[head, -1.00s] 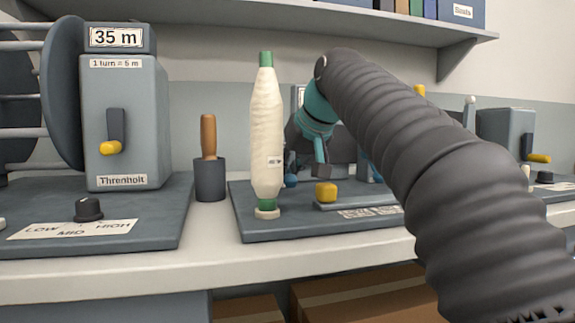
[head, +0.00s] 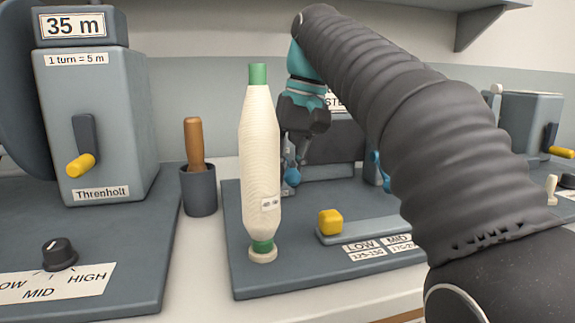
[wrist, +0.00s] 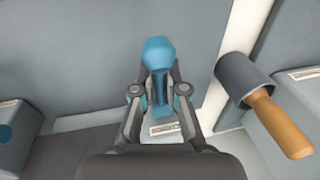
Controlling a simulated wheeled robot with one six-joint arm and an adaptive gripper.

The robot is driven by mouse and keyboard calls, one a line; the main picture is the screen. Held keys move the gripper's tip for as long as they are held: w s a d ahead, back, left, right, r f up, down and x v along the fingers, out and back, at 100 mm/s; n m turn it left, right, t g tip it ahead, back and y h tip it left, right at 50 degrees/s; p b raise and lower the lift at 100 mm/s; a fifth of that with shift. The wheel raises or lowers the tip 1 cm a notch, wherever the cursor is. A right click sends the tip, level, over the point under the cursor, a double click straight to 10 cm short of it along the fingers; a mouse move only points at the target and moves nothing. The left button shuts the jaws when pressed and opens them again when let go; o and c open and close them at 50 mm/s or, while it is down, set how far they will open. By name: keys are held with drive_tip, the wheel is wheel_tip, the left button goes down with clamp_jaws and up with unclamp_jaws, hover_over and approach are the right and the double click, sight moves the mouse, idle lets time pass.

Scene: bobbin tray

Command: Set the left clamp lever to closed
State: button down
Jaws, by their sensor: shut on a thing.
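The left clamp lever has a blue round knob (head: 292,177) and stands on the grey tray station, just behind the cream bobbin (head: 260,160). In the wrist view the blue lever (wrist: 158,52) sits between my two fingers. My gripper (head: 301,152) reaches down from above and is shut on this lever (wrist: 160,85). The fingers hide part of its stem. A second blue lever (head: 376,160) stands to the right, partly behind my arm. The lever's closed mark cannot be read here.
The tall bobbin stands upright in front of the lever. A yellow block (head: 330,222) sits on a slide beside LOW and MID labels. A wooden-handled tool (head: 194,145) stands in a dark cup (head: 199,190). A 35 m counter (head: 95,125) is at left, a shelf above.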

drive_tip(key=shift+r+g, duration=0.15)
drive_tip(key=shift+g, duration=0.25)
drive_tip(key=c, duration=1.2)
unclamp_jaws()
drive_tip(key=shift+t, duration=0.3)
